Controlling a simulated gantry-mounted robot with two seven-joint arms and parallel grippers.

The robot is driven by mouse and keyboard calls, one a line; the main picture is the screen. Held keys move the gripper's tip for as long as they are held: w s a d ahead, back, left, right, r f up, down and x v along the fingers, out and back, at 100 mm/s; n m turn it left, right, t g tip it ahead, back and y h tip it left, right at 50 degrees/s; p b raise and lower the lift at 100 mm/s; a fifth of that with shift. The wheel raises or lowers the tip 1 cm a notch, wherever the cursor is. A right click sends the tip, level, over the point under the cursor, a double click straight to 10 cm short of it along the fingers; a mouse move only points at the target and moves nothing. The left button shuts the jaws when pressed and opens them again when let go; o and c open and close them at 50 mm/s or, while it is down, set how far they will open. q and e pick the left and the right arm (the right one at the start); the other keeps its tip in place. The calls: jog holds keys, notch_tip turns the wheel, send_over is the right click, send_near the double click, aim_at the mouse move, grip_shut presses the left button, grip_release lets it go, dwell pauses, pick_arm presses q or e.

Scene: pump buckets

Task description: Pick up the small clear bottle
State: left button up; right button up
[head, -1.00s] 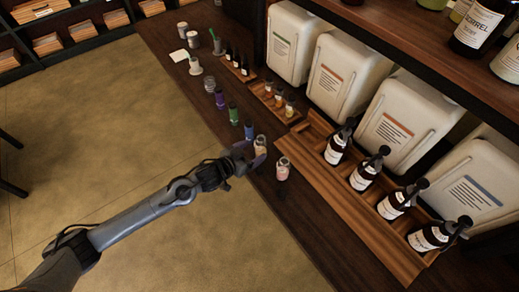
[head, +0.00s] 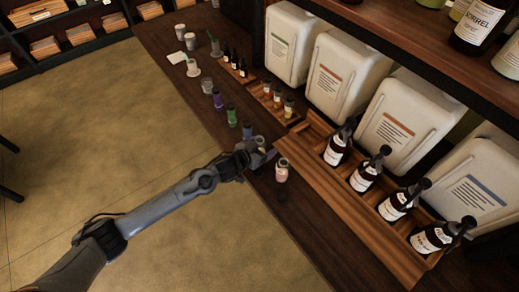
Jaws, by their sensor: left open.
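A small clear bottle with pinkish contents (head: 281,172) stands upright on the dark wooden counter. A second small clear bottle (head: 259,140) stands just behind my left gripper and is mostly hidden by it. My left gripper (head: 264,158) is open, low over the counter, between these two bottles. Its fingers point toward the pinkish bottle and look a little apart from it. Whether a finger touches the second bottle is hard to tell. My right gripper is not in view.
A row of small bottles with blue (head: 248,130), green (head: 232,117) and purple (head: 217,99) parts runs up the counter. A wooden rack (head: 345,212) with dark pump bottles (head: 337,147) stands right, before large white canisters (head: 387,127). The counter's near end is clear.

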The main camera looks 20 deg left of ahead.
pick_arm(q)
jog(key=shift+c, duration=0.3)
jog(key=c, duration=0.9)
jog(key=shift+c, duration=0.6)
jog(key=shift+r, duration=0.15)
